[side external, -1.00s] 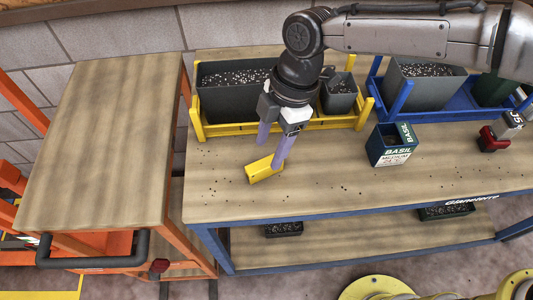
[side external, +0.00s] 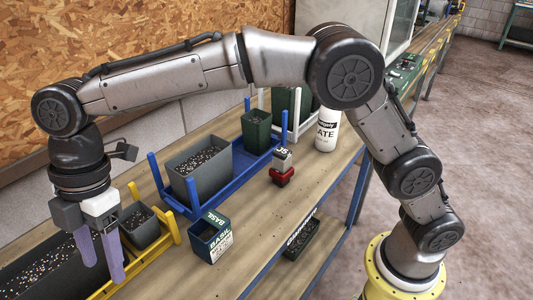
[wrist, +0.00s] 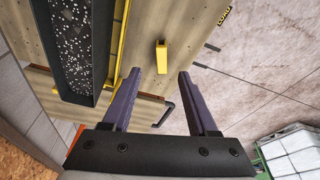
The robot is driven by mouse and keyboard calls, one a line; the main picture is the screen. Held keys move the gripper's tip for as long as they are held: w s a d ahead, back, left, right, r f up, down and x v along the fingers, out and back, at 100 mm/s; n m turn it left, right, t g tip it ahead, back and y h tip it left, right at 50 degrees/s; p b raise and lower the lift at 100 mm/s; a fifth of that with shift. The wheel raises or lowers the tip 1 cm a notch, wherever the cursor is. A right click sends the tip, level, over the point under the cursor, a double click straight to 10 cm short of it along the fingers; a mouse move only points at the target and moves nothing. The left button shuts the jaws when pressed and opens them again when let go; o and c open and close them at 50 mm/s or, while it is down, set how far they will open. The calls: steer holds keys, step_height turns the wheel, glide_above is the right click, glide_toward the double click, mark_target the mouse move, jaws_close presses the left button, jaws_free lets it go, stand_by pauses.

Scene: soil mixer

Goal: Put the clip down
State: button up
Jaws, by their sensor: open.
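The yellow clip (wrist: 161,57) rests on the wooden bench top in the wrist view, beyond and between my fingertips with a gap to them. It does not show in the side external view. My gripper (wrist: 158,74) is open, with two purple fingers spread and nothing between them. In the side external view my gripper (side external: 102,268) hangs at the lower left, fingers down, in front of the yellow rack and its planters.
A long dark planter of speckled soil (wrist: 82,45) stands left of the clip in the wrist view. The side external view shows a yellow rack (side external: 161,243), a blue rack (side external: 237,182), a basil box (side external: 209,240) and a red-and-grey object (side external: 282,175). Bench around the clip is clear.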

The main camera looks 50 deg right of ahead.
steer(key=s+d+r+m+t, duration=0.15)
steer(key=d+r+m, duration=0.3)
steer(key=d, duration=0.65)
steer(key=s+d+r+m+t, duration=0.15)
steer(key=d+r+m, duration=0.3)
steer(key=d, duration=0.75)
steer(key=s+d+f+m+t+h, duration=0.1)
steer(key=s+d+f+m, duration=0.2)
steer(key=s+d+m, duration=0.3)
steer(key=s+d+f+m+t+h, duration=0.1)
steer(key=s+d+f+m, duration=0.3)
steer(key=s+d, duration=0.7)
steer(key=shift+d+m+t+h, duration=0.4)
steer(key=shift+m+t, duration=0.2)
steer(key=shift+m, duration=0.4)
